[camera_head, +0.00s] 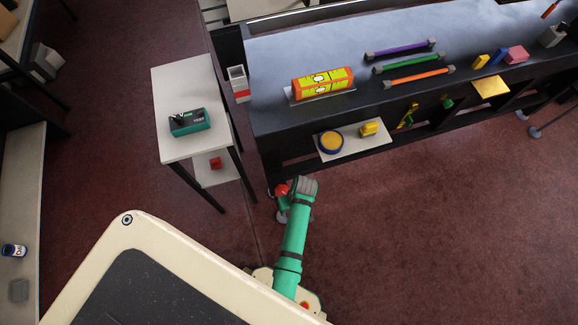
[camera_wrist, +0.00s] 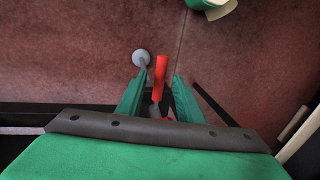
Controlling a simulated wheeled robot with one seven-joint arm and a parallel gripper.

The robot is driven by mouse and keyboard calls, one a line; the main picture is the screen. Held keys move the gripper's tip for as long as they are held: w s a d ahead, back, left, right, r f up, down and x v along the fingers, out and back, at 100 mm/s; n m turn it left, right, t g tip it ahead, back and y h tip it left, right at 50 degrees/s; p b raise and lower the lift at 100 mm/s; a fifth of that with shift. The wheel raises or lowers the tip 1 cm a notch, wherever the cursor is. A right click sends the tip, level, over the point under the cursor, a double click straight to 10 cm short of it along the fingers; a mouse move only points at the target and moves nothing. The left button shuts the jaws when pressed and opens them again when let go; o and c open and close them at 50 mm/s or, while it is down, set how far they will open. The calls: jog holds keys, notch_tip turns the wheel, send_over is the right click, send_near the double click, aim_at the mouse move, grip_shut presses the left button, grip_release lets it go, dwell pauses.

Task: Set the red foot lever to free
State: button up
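The red foot lever (camera_wrist: 161,72) shows in the wrist view as a red bar, upright in the picture, with a grey and red part at its lower end. My gripper (camera_wrist: 159,82) has its two green fingers apart, one on each side of the lever. I cannot tell whether either finger touches it. In the head view a red piece (camera_head: 281,190) shows at the left of my arm's end, by the table's near left leg. My arm hides most of the lever's surroundings there.
A grey round foot (camera_wrist: 141,57) is just left of the lever. The dark worktable (camera_head: 420,95) stands above, with a low shelf (camera_head: 354,148) under its edge. A white side table (camera_head: 180,88) stands to the left. The carpet right of my arm is clear.

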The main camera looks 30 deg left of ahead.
jog(key=shift+s+a+f, duration=0.1)
jog(key=shift+f, duration=0.45)
grip_shut()
